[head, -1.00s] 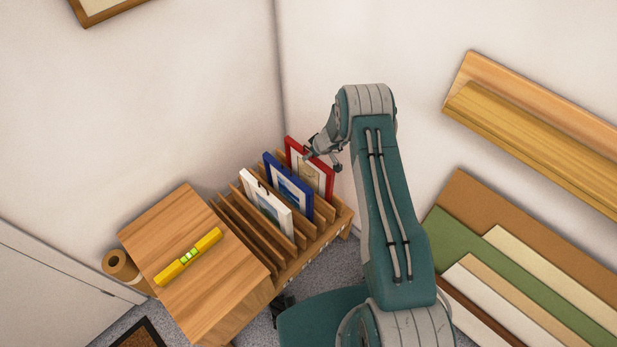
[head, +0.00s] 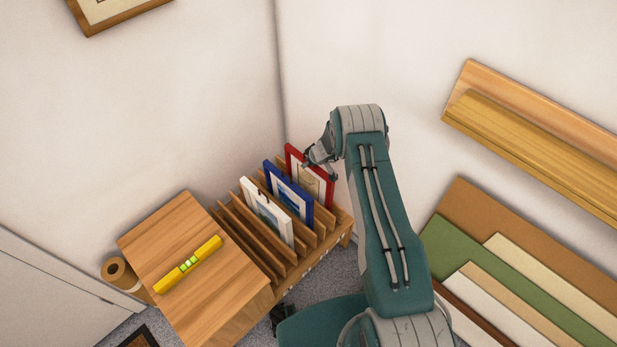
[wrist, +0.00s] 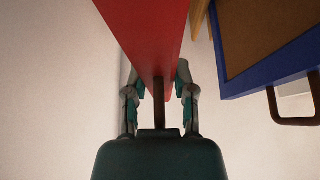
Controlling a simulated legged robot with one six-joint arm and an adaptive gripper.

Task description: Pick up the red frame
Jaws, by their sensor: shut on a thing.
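The red frame (head: 294,156) stands in the last slot of the wooden rack, at its right end in the head view. My gripper (head: 320,163) is at its upper edge. In the wrist view the red frame (wrist: 145,25) fills the top middle, between the two fingers. My gripper (wrist: 159,100) is shut on it there. The fingertips are partly hidden by the frame, and so is the exact contact.
A blue frame (head: 268,171) and a white frame (head: 247,194) stand in the rack (head: 345,222) left of the red one. A yellow level (head: 188,264) lies on the wooden top (head: 160,235). A wall shelf (head: 530,120) and leaning boards (head: 500,270) are at right.

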